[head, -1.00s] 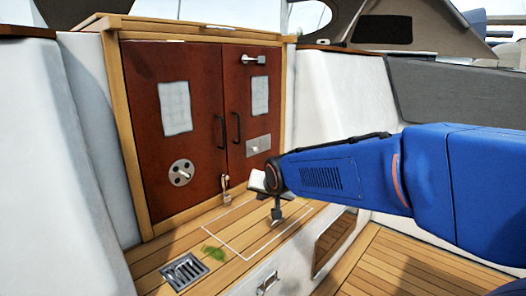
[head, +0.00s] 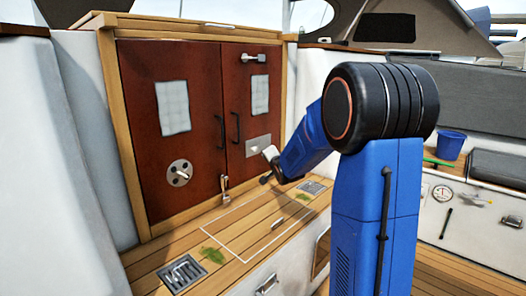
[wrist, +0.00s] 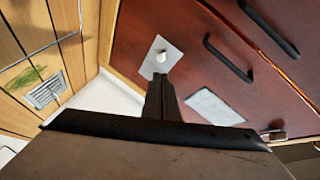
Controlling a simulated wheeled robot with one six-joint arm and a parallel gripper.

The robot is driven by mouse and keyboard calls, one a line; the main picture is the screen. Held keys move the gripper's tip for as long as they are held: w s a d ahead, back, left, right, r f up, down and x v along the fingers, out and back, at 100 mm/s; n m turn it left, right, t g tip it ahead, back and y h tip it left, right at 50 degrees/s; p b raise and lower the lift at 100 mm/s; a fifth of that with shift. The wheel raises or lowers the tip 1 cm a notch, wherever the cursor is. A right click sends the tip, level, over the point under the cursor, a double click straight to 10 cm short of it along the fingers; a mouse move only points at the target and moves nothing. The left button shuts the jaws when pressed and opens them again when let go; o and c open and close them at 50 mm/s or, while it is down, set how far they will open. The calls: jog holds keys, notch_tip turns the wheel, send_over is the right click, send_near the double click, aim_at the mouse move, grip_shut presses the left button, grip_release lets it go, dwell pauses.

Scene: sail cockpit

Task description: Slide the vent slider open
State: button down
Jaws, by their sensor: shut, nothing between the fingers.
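The vent slider is a small silver plate with a pale knob (wrist: 160,57), low on the right red-brown door. It also shows in the head view (head: 258,143), just left of the end of my arm. In the wrist view my dark gripper (wrist: 162,78) has its fingers together, pointing towards the plate, and the tips overlap its lower edge. I cannot tell whether they touch it. Nothing shows between the fingers. In the head view the gripper is small and dark (head: 265,180), in front of the right door.
Two dark door handles (head: 219,132) stand out left of the plate. Below lies a slatted wooden seat with drain grates (head: 183,273). A blue bucket (head: 450,146) stands at right.

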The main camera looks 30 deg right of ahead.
aim_at(255, 149)
jog(key=w+d+f+m+t, duration=0.2)
jog(key=w+d+f+m, duration=0.1)
jog(key=w+d, duration=0.4)
jog(key=shift+w+d+t, duration=0.15)
jog(key=shift+d+t, duration=0.25)
jog(key=shift+d, duration=0.3)
jog(key=shift+f, duration=0.1)
jog(key=shift+w, duration=0.1)
jog(key=w+a, duration=0.2)
jog(key=w, duration=0.7)
jog(key=shift+a, duration=0.15)
jog(key=shift+s+a+f, duration=0.1)
jog(key=shift+s+a, duration=0.15)
jog(key=shift+a, duration=0.5)
jog(key=shift+s+a, duration=0.25)
jog(key=shift+a, duration=0.45)
